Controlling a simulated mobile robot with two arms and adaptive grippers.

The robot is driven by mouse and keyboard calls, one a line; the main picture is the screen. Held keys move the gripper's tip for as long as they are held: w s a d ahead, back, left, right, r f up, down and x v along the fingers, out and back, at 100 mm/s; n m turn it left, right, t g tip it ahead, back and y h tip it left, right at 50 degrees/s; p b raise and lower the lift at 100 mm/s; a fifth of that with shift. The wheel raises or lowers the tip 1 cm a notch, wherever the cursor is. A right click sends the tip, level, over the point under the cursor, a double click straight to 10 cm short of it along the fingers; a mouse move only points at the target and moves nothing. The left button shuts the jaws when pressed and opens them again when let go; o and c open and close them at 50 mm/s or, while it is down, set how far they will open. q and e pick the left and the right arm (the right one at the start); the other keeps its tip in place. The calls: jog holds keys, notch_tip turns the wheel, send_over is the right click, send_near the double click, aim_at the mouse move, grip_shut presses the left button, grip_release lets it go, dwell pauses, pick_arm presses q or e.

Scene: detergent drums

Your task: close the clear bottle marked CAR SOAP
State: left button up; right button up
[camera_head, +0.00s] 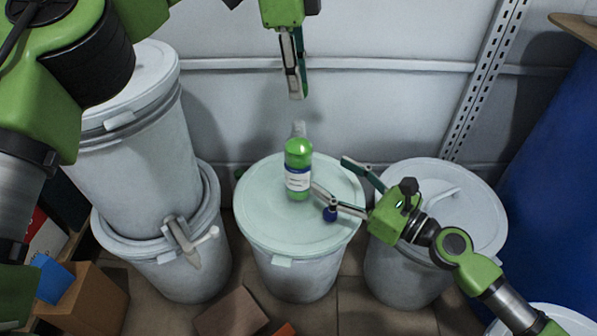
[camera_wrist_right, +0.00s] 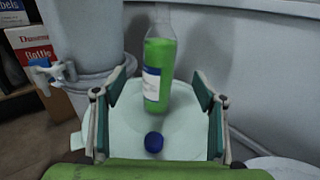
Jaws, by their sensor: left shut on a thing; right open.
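A clear bottle (camera_head: 298,160) with green liquid and a white label stands upright on the middle drum's pale lid (camera_head: 258,215). The label text is too small to read; no cap shows on its neck. In the right wrist view the bottle (camera_wrist_right: 158,62) stands ahead, between and just beyond the fingertips. A round blue thing (camera_head: 330,214), perhaps a cap, lies on the lid below my right gripper (camera_head: 329,174); it also shows in the wrist view (camera_wrist_right: 154,142). My right gripper is open beside the bottle. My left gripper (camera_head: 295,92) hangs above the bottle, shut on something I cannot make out.
Another lidded drum (camera_head: 465,205) stands right, under my right arm. A blue barrel (camera_head: 560,160) is at far right. A cardboard box (camera_head: 90,300) is on the floor. The wall is close behind.

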aim_at(298, 155)
jog(key=x, duration=1)
jog(key=shift+w+a, duration=0.25)
jog(key=shift+a, duration=0.1)
jog(key=c, duration=1.7)
pick_arm(q)
jog(key=shift+f, duration=2.5)
pick_arm(e)
jog(key=shift+c, duration=0.2)
pick_arm(q)
jog(key=shift+f, duration=0.9)
jog(key=shift+f, duration=0.55)
